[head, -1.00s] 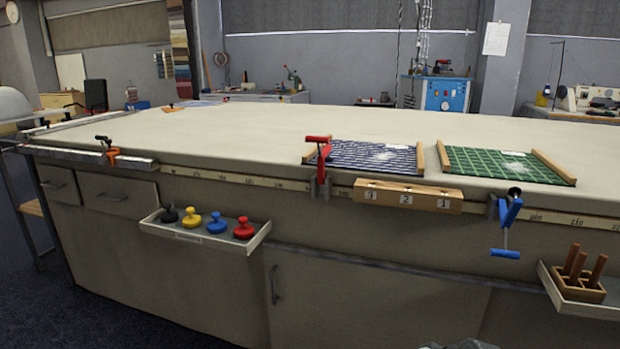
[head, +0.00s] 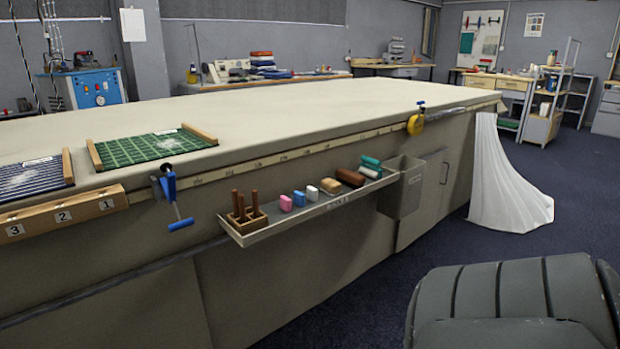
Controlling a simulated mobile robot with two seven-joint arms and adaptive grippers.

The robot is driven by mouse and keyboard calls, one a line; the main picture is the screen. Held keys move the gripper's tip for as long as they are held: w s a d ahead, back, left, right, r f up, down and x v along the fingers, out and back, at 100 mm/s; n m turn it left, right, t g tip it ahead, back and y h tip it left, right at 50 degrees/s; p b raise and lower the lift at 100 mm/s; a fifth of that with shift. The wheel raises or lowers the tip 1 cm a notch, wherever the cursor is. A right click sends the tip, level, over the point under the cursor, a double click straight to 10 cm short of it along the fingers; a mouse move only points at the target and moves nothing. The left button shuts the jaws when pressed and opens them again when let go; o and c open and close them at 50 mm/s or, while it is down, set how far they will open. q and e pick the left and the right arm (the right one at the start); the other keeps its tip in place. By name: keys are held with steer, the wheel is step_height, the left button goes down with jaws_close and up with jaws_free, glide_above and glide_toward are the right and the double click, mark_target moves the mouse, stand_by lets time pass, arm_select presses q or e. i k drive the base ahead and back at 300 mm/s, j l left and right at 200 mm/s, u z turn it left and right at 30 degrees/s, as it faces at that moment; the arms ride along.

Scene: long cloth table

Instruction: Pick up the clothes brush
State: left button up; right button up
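A narrow grey tray (head: 262,232) hangs on the front of the long cloth table (head: 300,108). Near its middle lies a small tan item (head: 331,186) with a pale lower part, and to its right a longer dark brown rounded item (head: 350,177). Either could be the clothes brush; at this size I cannot tell which. Neither of my grippers is in view.
A blue clamp (head: 171,198) juts out left. A dark ribbed shape, unidentified, covers the lower right.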

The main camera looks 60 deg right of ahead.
mark_target(349, 178)
steer(key=z, duration=2.05)
steer(key=u, duration=1.2)
steer(key=l+u, duration=0.1)
steer(key=l, duration=0.35)
steer(key=k+l, duration=0.1)
steer(key=l, duration=0.35)
steer(key=l+u, duration=0.15)
steer(key=l, duration=0.3)
steer(key=k+l+u, duration=0.1)
steer(key=l, duration=0.35)
steer(key=k+l, duration=0.1)
steer(key=l, duration=0.35)
steer(key=k+l+u, duration=0.15)
steer(key=l, duration=0.3)
steer(key=l+u, duration=0.1)
steer(key=l, duration=0.3)
